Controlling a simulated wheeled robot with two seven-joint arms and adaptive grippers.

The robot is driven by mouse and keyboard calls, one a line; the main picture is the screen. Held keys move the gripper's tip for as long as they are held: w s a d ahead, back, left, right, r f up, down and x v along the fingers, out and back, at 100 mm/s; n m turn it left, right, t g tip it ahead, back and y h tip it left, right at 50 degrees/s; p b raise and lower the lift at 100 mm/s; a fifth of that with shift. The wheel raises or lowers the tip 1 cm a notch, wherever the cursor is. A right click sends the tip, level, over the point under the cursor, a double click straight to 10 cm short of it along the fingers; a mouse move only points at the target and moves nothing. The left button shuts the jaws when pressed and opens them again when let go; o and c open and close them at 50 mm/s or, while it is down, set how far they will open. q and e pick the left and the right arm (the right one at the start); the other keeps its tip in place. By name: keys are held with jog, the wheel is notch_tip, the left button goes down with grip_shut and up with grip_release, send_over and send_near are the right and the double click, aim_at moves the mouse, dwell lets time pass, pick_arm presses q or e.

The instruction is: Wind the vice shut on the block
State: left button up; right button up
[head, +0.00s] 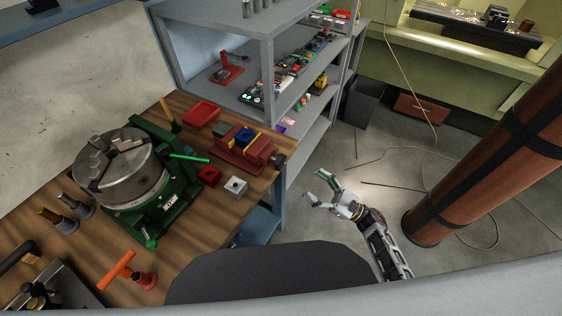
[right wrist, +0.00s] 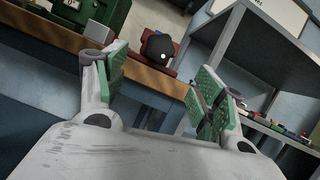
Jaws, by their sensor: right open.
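The red vice (head: 238,158) stands near the right edge of the wooden bench in the head view. A blue block (head: 243,136) sits between its jaws; I cannot tell whether both jaws touch it. The vice's dark round knob (head: 279,160) faces the bench edge, and it also shows in the right wrist view as a black disc (right wrist: 159,47) with a pale dot. My right gripper (head: 315,187) is open and empty, off the bench edge and apart from the knob. In the wrist view the knob appears beyond and between the green-padded fingers (right wrist: 160,72). My left gripper is out of view.
A green-based rotary chuck (head: 120,165), a red tray (head: 201,114), a red block (head: 209,176) and a pale block (head: 235,187) are on the bench. Grey shelves (head: 262,105) stand behind the vice. Floor right of the bench is mostly free, with a brown column (head: 480,155) farther right.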

jog(key=p, duration=0.2)
send_near(283, 164)
jog(key=shift+x, duration=1.3)
jog(key=p+x, duration=0.1)
jog(key=x, duration=0.6)
jog(key=shift+r+p, duration=0.2)
jog(key=shift+p, duration=0.15)
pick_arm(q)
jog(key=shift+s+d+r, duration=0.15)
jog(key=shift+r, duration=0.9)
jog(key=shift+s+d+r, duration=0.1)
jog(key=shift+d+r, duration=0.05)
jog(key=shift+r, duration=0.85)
pick_arm(e)
jog(key=shift+w+a+r, duration=0.15)
jog(key=shift+w+a, duration=0.15)
jog(key=shift+a, duration=0.2)
jog(key=c, duration=1)
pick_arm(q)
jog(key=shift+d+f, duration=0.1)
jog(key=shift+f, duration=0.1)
pick_arm(e)
jog(key=shift+m, duration=0.5)
